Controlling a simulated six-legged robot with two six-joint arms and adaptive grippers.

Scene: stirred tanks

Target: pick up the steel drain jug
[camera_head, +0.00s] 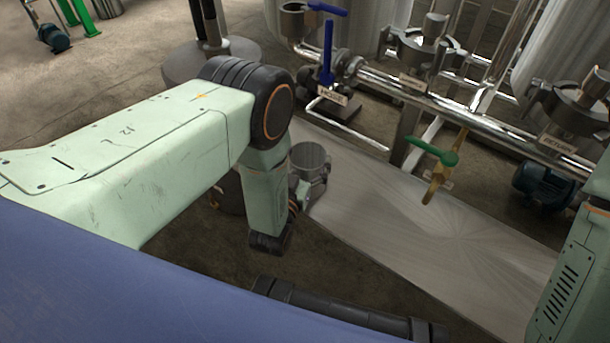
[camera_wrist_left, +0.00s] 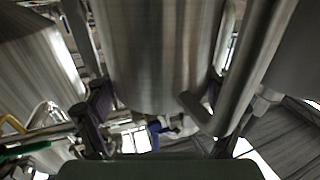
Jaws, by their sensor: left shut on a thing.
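The steel drain jug (camera_head: 309,158) is a small grey cylinder with an open top in the head view. It is upright beside my left forearm, over the near left edge of the steel plate. My left gripper (camera_head: 297,190) is at its near side and shut on it, mostly hidden by my arm. I cannot tell whether the jug's base touches the plate. In the left wrist view, dark fingers of my left gripper (camera_wrist_left: 157,126) show on both sides of a large steel cylinder, too close to identify surely. My right gripper is out of view.
The bare steel plate (camera_head: 400,215) extends right. Behind it run steel pipes (camera_head: 430,105) with a blue-handled valve (camera_head: 328,55) and a green-handled valve (camera_head: 432,151). A blue motor (camera_head: 545,185) stands at the right. Steel tanks (camera_head: 560,45) stand at the back.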

